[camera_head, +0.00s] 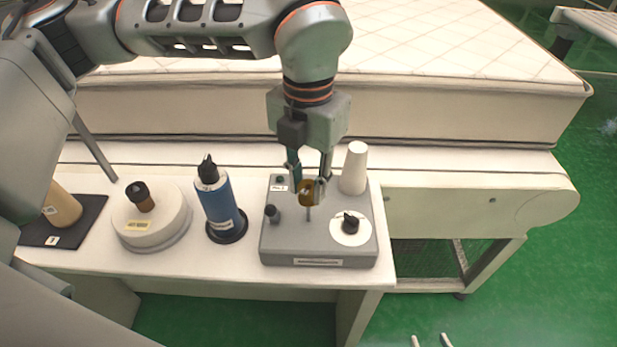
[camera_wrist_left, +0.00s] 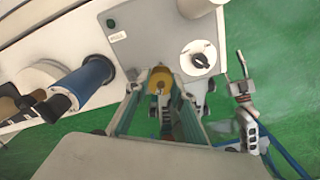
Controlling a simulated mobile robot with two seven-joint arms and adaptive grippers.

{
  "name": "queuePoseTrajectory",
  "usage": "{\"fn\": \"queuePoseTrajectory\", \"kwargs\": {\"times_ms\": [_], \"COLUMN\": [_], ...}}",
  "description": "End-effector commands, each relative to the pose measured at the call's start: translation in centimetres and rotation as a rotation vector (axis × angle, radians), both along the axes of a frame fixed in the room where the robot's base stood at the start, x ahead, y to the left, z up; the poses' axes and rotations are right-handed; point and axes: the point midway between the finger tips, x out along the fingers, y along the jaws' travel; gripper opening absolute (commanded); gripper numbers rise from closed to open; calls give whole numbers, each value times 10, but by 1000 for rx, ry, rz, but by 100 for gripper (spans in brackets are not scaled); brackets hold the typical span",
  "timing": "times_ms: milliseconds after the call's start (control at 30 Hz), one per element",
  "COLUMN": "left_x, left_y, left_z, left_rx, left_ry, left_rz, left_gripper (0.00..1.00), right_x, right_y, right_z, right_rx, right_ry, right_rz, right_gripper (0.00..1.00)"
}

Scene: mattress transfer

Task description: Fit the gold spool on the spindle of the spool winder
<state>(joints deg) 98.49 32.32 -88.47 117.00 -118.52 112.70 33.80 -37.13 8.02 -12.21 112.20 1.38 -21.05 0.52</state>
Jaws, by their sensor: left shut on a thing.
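The gold spool (camera_head: 307,187) is between the fingers of my left gripper (camera_head: 308,188), which is shut on it. The spool also shows in the left wrist view (camera_wrist_left: 160,82). The spool winder (camera_head: 280,240) is a grey box with a thin upright spindle (camera_head: 308,213) directly below the spool in the head view. I cannot tell whether the spindle tip touches or enters the spool, because the fingers and spool hide it. Only two pale, separated fingertips of my right gripper (camera_head: 430,341) show at the bottom edge; it looks open and empty.
The winder carries a black dial (camera_head: 350,223), a small black knob (camera_head: 272,213) and a white cone (camera_head: 354,168). Left of it stand a blue spool (camera_head: 217,206), a white round container (camera_head: 150,222) and a tan cone (camera_head: 62,207). A mattress (camera_head: 400,60) lies behind.

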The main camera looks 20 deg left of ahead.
Motion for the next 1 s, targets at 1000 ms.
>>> {"fn": "queuePoseTrajectory", "kwargs": {"times_ms": [1000], "left_x": [0], "left_y": [0], "left_z": [-4], "left_rx": [0], "left_ry": [0], "left_rz": [0], "left_gripper": [7], "right_x": [-1], "right_y": [0], "right_z": [-6], "right_rx": [0], "right_ry": [1], "right_rz": [-1], "right_gripper": [40]}}
